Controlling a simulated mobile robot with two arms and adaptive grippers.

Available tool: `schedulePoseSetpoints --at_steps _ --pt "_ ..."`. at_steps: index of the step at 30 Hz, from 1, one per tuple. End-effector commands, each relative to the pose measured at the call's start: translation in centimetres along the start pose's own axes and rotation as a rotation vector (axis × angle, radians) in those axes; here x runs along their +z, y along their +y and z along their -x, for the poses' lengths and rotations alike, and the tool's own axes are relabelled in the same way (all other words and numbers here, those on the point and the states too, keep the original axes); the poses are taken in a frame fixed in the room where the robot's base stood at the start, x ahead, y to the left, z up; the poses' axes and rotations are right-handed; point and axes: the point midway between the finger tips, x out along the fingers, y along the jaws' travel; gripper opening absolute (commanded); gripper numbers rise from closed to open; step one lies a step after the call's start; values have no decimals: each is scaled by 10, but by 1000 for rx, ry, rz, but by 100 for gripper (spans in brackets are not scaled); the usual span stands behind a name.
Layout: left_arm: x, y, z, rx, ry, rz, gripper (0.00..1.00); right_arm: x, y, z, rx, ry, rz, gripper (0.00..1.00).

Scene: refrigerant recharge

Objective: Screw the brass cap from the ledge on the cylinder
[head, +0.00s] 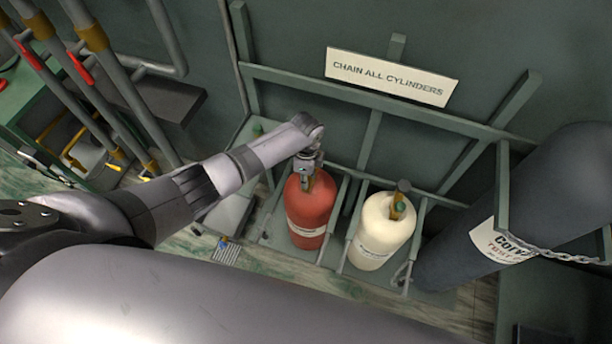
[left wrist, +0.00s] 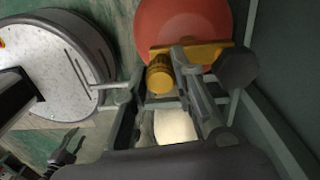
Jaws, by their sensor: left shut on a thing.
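The red cylinder (head: 310,213) stands in the green rack, and its top shows in the left wrist view (left wrist: 175,22). Its brass valve (left wrist: 205,50) lies across that top, with a dark knob (left wrist: 238,68) to the right. My left gripper (head: 307,178) is over the red cylinder at its valve. In the left wrist view it is shut on the ribbed brass cap (left wrist: 160,78), which sits close beside the valve. I cannot tell whether the cap's thread is engaged.
A cream cylinder (head: 381,234) with its own valve stands just right of the red one. A large dark cylinder (head: 530,215) leans behind a chain at the right. Green rack rails (head: 400,118) run behind. Pipes with red handles (head: 80,66) stand at the left.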

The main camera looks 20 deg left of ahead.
Motion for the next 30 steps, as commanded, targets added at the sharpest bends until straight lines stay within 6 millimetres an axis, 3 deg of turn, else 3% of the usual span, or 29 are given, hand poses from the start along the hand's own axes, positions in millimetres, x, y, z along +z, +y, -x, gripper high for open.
schedulePoseSetpoints --at_steps 3,4,14,24,30 --pt "2 -1 -2 -1 -6 -131 0 0 0 -3 0 0 0 40" --pt "2 0 -1 0 -5 -136 25 0 0 -2 0 0 0 40" --pt "1 0 -1 0 -3 -129 47 0 0 -2 0 0 0 40" --pt "0 0 1 0 -2 -129 47 1 4 -2 4 -1 2 40" --pt "0 -1 22 -3 -2 -130 47 1 2 -2 3 -1 1 40"
